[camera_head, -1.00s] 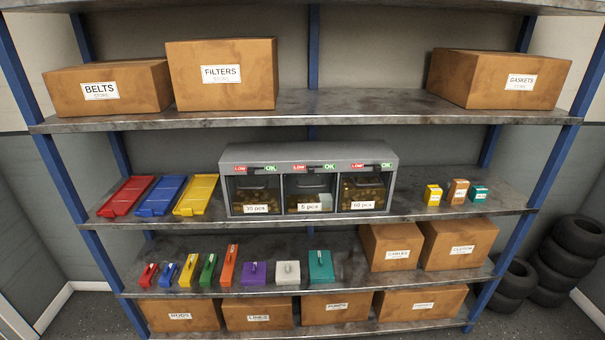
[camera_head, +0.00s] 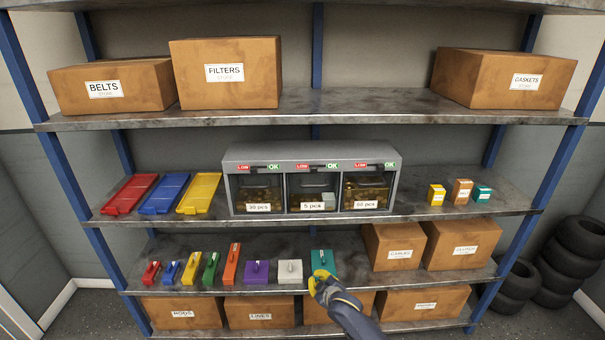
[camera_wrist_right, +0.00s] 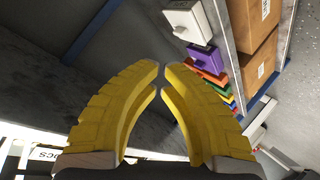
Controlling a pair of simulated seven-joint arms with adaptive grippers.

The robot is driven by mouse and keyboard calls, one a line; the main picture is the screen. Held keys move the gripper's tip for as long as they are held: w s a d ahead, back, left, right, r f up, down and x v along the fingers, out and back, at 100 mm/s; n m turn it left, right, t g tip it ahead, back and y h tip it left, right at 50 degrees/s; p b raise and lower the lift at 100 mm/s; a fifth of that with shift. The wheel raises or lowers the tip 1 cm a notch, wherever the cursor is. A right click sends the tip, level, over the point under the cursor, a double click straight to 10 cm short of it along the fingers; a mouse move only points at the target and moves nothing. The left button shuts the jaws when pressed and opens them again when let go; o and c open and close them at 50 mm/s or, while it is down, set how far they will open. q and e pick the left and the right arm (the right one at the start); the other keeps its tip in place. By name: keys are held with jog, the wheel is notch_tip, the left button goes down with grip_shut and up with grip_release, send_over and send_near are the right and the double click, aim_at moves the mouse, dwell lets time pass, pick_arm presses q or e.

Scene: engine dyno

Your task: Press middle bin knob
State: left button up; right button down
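The grey bin cabinet (camera_head: 310,152) stands on the middle shelf with three windowed bins. The middle bin (camera_head: 312,192) is labelled "5 pcs" and holds a pale block and some dark contents. Above it is a strip with a red LOW label (camera_head: 303,167) and a green OK label (camera_head: 332,166); a small dark part lies between them, too small to make out as a knob. My right gripper (camera_head: 321,275) is below the cabinet, in front of the teal container. In the wrist view its yellow fingers (camera_wrist_right: 161,72) nearly meet at the tips, with nothing between them. My left gripper is not in view.
Several coloured containers, including a teal one (camera_head: 322,259) and a white one (camera_head: 290,271), stand on the shelf below the cabinet. Red, blue and yellow trays (camera_head: 198,193) lie left of it. Small boxes (camera_head: 461,191) stand right. The space in front of the cabinet is clear.

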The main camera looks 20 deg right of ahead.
jog(key=w+a+r+n+t, duration=0.1)
jog(key=w+r, duration=0.1)
jog(key=r, duration=0.5)
jog(key=w+a+r+n+t, duration=0.1)
jog(key=w+r, duration=0.2)
jog(key=r, duration=0.3)
jog(key=n+t, duration=0.3)
jog(key=n, duration=0.5)
send_near(298, 167)
jog(key=shift+s+a+y, duration=0.4)
jog(key=shift+s+a, duration=0.9)
jog(key=shift+a, duration=0.15)
jog(key=shift+f, duration=0.1)
jog(key=w, duration=0.9)
jog(key=shift+w+a, duration=0.15)
jog(key=shift+a, duration=0.2)
jog(key=shift+d, duration=1.9)
